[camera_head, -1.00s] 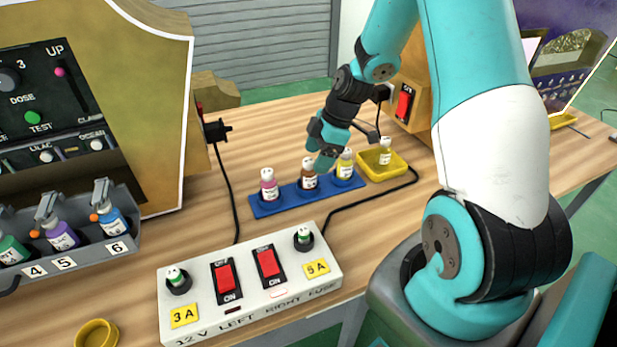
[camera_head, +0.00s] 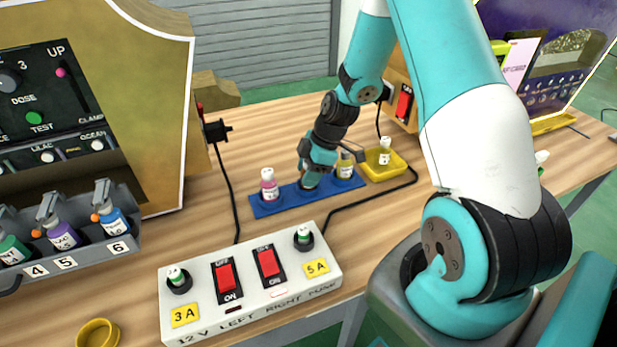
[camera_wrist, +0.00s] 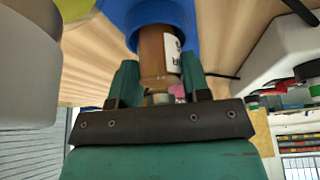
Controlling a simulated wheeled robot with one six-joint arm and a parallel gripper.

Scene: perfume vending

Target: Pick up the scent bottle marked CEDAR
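A brown bottle stands in the middle of the blue rack (camera_head: 272,209). In the head view my gripper (camera_head: 309,181) mostly hides it. In the wrist view the brown bottle (camera_wrist: 155,50) sits between the two teal fingers of my gripper (camera_wrist: 160,82), with its lower end in a blue holder. Its white label is cut off and I cannot read it. The fingers lie close along both sides; I cannot tell whether they press on it. A pink bottle (camera_head: 269,187) stands left in the rack and a yellow bottle (camera_head: 345,167) right.
A yellow tray (camera_head: 403,166) with a small bottle (camera_head: 385,153) is right of the rack. A white switch box (camera_head: 250,292) stands in front, and black cables run beside the rack. The dispenser (camera_head: 110,110) stands at left with several bottles. Wooden table behind the rack is clear.

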